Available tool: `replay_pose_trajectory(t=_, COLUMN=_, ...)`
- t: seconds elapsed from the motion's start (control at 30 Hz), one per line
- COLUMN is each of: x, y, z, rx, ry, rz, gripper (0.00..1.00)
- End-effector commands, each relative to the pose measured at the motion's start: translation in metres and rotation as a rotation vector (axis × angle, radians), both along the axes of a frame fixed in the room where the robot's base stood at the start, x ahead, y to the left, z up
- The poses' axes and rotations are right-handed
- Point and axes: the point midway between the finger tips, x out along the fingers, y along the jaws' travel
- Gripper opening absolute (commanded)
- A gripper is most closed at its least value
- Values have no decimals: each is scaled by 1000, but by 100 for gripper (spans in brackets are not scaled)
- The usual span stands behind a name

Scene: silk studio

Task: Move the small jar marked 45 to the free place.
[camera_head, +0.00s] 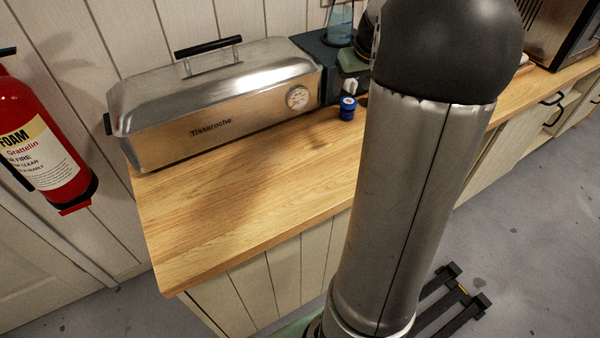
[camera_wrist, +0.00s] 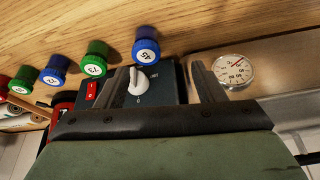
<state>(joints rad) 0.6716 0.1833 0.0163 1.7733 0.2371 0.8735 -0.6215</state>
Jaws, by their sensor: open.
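The small jar marked 45 (camera_wrist: 146,48) has a blue cap and blue body with a white label. It stands on the wooden counter at the end of a row, nearest the steel box. In the head view a blue jar (camera_head: 348,108) stands in front of the dark unit; its mark is too small to read. My gripper (camera_wrist: 160,75) shows in the wrist view, open, with nothing between its fingers; the jar lies beyond the fingertips, apart from them. I cannot make out the free place.
A green jar (camera_wrist: 95,60), another blue jar (camera_wrist: 54,71) and a further green jar (camera_wrist: 22,80) continue the row. A dark unit (camera_wrist: 160,92) with a white knob and red switch sits close behind. The steel box (camera_head: 215,100) stands left; the counter's front (camera_head: 220,210) is clear.

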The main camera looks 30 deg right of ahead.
Motion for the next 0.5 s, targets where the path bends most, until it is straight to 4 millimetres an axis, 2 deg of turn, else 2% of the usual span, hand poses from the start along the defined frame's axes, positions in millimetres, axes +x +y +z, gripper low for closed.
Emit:
replay_pose_trajectory(t=0.03, x=-2, y=31, z=-1, rx=11, ry=16, rz=27, gripper=62)
replay_pose_trajectory(t=0.07, x=-6, y=52, z=-3, rx=18, ry=31, rz=39, gripper=62)
replay_pose_trajectory(t=0.1, x=-14, y=83, z=-7, rx=31, ry=56, rz=55, gripper=62)
replay_pose_trajectory(t=0.17, x=-34, y=133, z=-15, rx=47, ry=101, rz=83, gripper=62)
replay_pose_trajectory(t=0.2, x=-51, y=165, z=-22, rx=53, ry=132, rz=101, gripper=62)
replay_pose_trajectory(t=0.27, x=-80, y=207, z=-33, rx=58, ry=178, rz=127, gripper=62)
replay_pose_trajectory(t=0.3, x=-102, y=230, z=-42, rx=59, ry=209, rz=140, gripper=62)
replay_pose_trajectory(t=0.4, x=-155, y=271, z=-62, rx=47, ry=275, rz=170, gripper=62)
replay_pose_trajectory(t=0.5, x=-193, y=291, z=-78, rx=32, ry=319, rz=188, gripper=62)
